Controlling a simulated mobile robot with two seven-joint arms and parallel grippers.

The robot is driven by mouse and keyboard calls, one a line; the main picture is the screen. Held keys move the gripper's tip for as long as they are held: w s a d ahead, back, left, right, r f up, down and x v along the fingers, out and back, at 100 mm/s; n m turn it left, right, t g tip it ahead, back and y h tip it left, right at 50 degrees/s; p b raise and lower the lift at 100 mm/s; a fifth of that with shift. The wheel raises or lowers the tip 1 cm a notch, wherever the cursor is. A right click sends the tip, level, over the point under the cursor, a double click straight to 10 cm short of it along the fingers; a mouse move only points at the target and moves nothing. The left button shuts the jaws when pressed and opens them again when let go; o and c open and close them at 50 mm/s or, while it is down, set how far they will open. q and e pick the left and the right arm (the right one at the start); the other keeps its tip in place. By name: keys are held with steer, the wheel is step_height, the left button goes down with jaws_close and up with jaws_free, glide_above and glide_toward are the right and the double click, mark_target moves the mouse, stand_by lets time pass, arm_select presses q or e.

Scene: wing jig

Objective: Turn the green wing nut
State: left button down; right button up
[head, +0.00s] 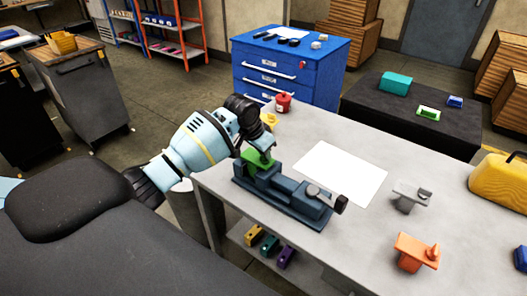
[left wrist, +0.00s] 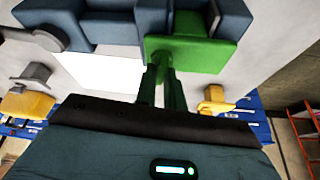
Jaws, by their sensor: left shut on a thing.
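A green block (head: 250,155) is held in the left end of a blue-grey vise (head: 285,200) on the grey table. In the left wrist view, the green block (left wrist: 212,56) shows beside the blue-grey jaws (left wrist: 110,22). The nut's angle cannot be told. My right gripper is not in view.
White paper (head: 342,172) lies behind the vise. A grey fixture (head: 408,198), an orange fixture (head: 415,252), a yellow case (head: 500,182) and a red pot (head: 283,102) stand on the table. A blue drawer cabinet (head: 285,70) stands behind it.

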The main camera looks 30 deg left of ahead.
arm_select(q)
steer(key=shift+r+n+y, duration=0.1)
steer(key=shift+n+y, duration=0.3)
steer(key=shift+n, duration=0.7)
steer(key=c, duration=1.5)
jaws_free()
steer(key=shift+v, duration=3.9)
steer(key=shift+d, duration=0.1)
